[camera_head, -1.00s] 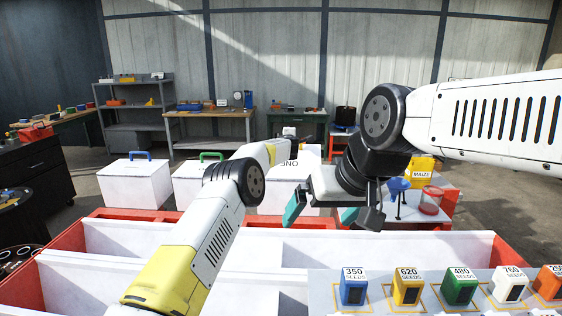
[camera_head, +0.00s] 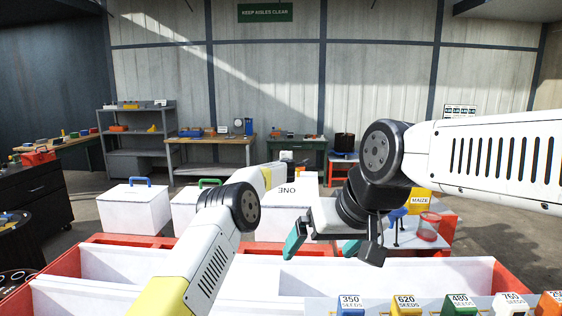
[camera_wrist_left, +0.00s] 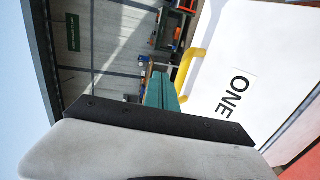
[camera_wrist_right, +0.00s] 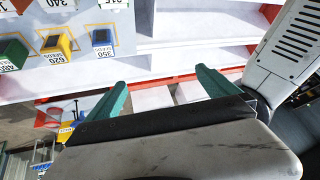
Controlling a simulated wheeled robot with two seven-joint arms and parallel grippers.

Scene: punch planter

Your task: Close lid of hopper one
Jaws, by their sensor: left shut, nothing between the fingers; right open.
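Hopper one (camera_head: 262,228) is a white box behind the red-edged planter in the head view. Its ONE label (camera_head: 288,190) appears upside down there. In the left wrist view, a white panel with the ONE label (camera_wrist_left: 236,96) has a yellow handle (camera_wrist_left: 185,72) at its left edge. Whether the lid is fully down is unclear. My left gripper (camera_wrist_left: 161,88) is shut and empty, its teal fingers near the handle; contact cannot be told. My right gripper (camera_head: 322,246) is open and empty, above the planter's far edge; its spread teal fingers show in the right wrist view (camera_wrist_right: 162,88).
White hoppers with blue (camera_head: 140,181) and green (camera_head: 210,182) handles stand left of hopper one. Several coloured seed boxes (camera_head: 408,305) line the near right. A side table with a red-rimmed clear container (camera_head: 429,228) stands right. Workbenches are at the back.

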